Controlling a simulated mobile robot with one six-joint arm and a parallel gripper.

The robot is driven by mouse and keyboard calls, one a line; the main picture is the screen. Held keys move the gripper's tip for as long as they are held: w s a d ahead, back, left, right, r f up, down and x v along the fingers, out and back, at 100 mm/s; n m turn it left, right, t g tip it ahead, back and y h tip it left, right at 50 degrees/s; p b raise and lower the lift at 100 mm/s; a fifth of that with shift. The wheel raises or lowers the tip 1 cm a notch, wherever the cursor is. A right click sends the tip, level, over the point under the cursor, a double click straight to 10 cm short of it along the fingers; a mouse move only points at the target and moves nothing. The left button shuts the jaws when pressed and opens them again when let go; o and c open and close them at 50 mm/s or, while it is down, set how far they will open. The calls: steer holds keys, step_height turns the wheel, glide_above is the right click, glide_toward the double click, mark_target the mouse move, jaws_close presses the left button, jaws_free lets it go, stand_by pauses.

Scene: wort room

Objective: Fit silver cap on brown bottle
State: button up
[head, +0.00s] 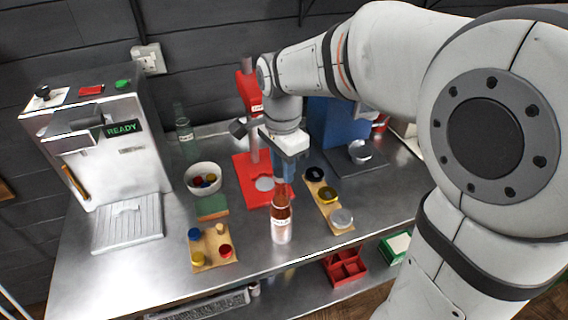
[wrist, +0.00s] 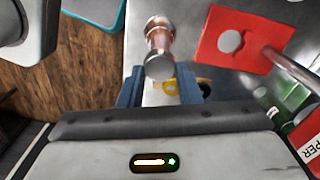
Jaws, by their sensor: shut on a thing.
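The brown bottle (head: 281,219) is upright over the bench, with a pale label on its lower part. My gripper (head: 284,178) comes down from above and is shut on the bottle's top end. In the wrist view, the bottle (wrist: 159,40) runs away from between the two blue fingers, with a round greyish top face nearest the camera. I cannot tell whether its base touches the bench. The silver cap (head: 342,217) lies at the near end of a wooden board, right of the bottle, with a yellow cap (head: 328,194) and a black cap (head: 315,174) behind it.
A red capper (head: 244,168) stands behind and left of the bottle; its base also shows in the wrist view (wrist: 210,50). A small board (head: 212,260) with coloured stoppers and a white bowl (head: 202,170) are left. A silver machine (head: 100,140) stands far left.

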steer(key=shift+f+b, duration=0.55)
steer(key=shift+f, duration=0.2)
stand_by(1.1)
steer(key=o, duration=1)
steer(key=shift+o, duration=0.5)
steer(key=o, duration=0.5)
steer(key=shift+r, duration=0.15)
steer(key=shift+r+p, duration=2.65)
steer(key=shift+r, duration=0.8)
steer(key=shift+f, duration=0.1)
